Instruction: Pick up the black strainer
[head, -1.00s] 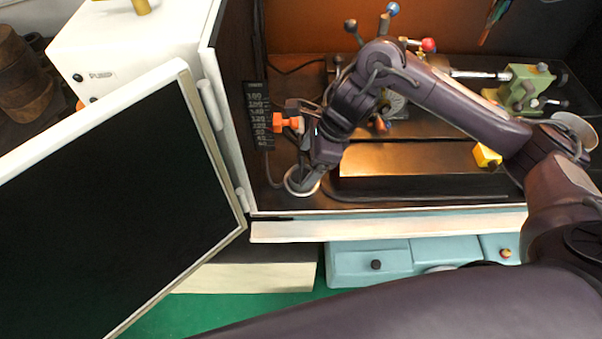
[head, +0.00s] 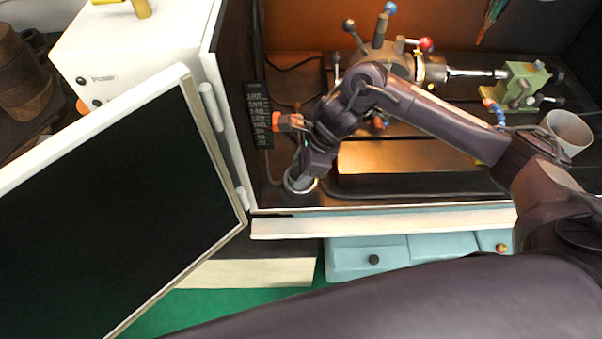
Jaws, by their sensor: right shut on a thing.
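My right gripper (head: 302,179) reaches down to the floor of the machine enclosure, at its front left corner. Its fingers are shut at a round, pale-rimmed opening (head: 288,188). The black strainer is at this opening, between the fingers, but the gripper hides most of it, so its shape cannot be made out. Whether it is clear of the opening cannot be told. My left gripper is not in view.
The open door (head: 100,215) fills the left. A black panel with an orange part (head: 290,121) is close beside my right wrist. The chuck (head: 430,70) and green tailstock (head: 518,88) stand behind my forearm. A pale cup (head: 568,132) is at right.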

